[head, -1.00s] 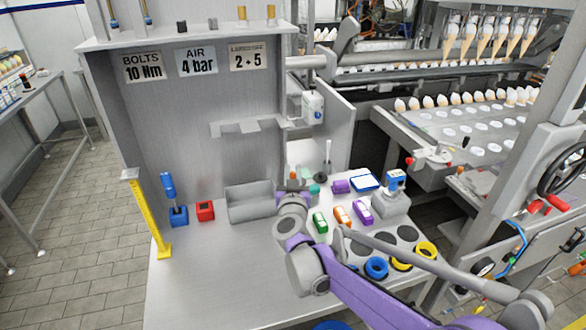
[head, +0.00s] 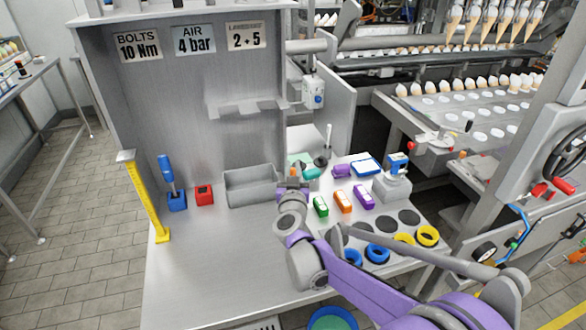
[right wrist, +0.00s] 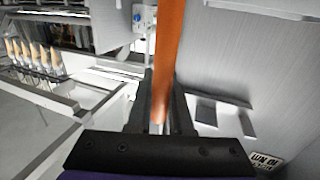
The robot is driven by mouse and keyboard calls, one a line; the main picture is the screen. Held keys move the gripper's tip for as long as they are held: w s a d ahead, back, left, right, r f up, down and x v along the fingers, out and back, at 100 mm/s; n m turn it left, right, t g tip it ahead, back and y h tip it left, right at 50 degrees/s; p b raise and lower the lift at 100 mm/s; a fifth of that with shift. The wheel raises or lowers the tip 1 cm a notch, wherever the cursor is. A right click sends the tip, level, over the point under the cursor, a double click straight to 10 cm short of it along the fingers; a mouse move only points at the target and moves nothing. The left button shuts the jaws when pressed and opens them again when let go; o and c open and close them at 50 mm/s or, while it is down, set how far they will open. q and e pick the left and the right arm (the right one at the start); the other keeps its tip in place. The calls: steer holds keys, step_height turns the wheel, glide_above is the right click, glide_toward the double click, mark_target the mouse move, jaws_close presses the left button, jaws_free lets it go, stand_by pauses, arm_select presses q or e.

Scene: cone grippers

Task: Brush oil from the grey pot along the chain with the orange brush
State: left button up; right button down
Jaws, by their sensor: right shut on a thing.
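My right gripper (head: 293,184) is above the bench, just right of the open grey bin. In the right wrist view its fingers (right wrist: 160,112) are shut on the orange brush (right wrist: 168,55), whose orange shaft runs up out of the picture. The bristles cannot be made out. A small dark grey round thing (head: 321,161) with a pale upright stick stands behind and right of the gripper; I cannot tell whether it is the grey pot. The chain cannot be picked out. My left gripper is not in view.
The grey bin (head: 249,186), a red block (head: 204,195) and a yellow post (head: 147,200) are on the left. Green, orange and purple blocks (head: 343,201), and blue and yellow rings (head: 428,236), lie on the right. The front left bench top (head: 215,260) is clear.

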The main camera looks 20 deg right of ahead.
steer(key=shift+f+b, duration=0.4)
steer(key=shift+f, duration=0.1)
stand_by(0.6)
stand_by(1.6)
steer(key=shift+r, duration=0.1)
step_height(320, 180, up, 7)
steer(key=p, duration=0.2)
steer(key=shift+p, duration=0.3)
steer(key=shift+s+f, duration=0.1)
steer(key=shift+f, duration=0.1)
stand_by(0.7)
